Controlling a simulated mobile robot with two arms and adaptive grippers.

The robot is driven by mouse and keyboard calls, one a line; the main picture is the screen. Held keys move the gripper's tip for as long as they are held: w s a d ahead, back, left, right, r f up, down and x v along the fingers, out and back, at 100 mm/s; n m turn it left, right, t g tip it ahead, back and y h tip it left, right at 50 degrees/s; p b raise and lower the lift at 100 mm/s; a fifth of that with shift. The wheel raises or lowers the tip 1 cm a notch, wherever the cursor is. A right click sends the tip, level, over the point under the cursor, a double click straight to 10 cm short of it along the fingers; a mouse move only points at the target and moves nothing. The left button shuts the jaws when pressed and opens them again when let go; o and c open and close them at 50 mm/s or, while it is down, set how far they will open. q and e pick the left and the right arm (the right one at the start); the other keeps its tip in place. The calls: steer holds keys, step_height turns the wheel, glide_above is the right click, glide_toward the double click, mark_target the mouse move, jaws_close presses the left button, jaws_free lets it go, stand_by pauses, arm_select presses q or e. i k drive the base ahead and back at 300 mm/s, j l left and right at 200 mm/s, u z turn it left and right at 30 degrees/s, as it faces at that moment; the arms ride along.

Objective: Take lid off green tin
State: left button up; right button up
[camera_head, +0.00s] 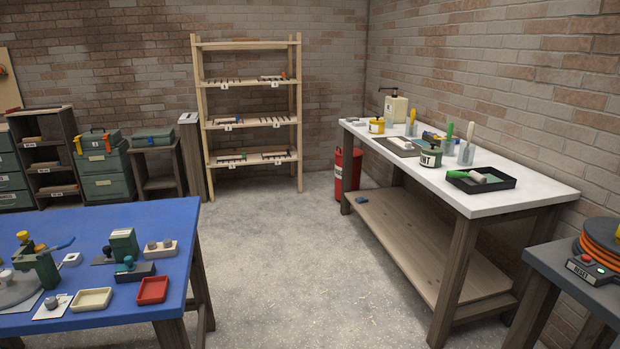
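A green tin (431,157) with a pale label band stands upright on the white-topped workbench (535,189) at the right. Its top looks covered, but the lid is too small to make out clearly. A yellow tin (376,126) stands farther back on the same bench. Neither of my grippers shows in the head view, and nothing is seen touching the green tin.
A blue table (170,215) with tools and small trays stands at the left. The concrete floor (290,270) between is clear.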

mark_target(432, 149)
steer(key=i+l, duration=0.15)
steer(key=i, duration=0.6)
steer(key=i+l, duration=0.1)
steer(key=i, duration=0.7)
steer(key=i+l+u, duration=0.1)
steer(key=i, duration=0.65)
steer(key=i+j+u, duration=0.1)
steer(key=i+u, duration=0.15)
steer(key=i, duration=0.8)
steer(key=i+l+u, duration=0.2)
steer(key=i, duration=0.9)
steer(key=i+j, duration=0.15)
steer(key=i, duration=0.4)
steer(key=i+j, duration=0.15)
steer(key=i, duration=0.45)
steer(key=i+j, duration=0.15)
steer(key=i, duration=0.4)
steer(key=z, duration=3.9)
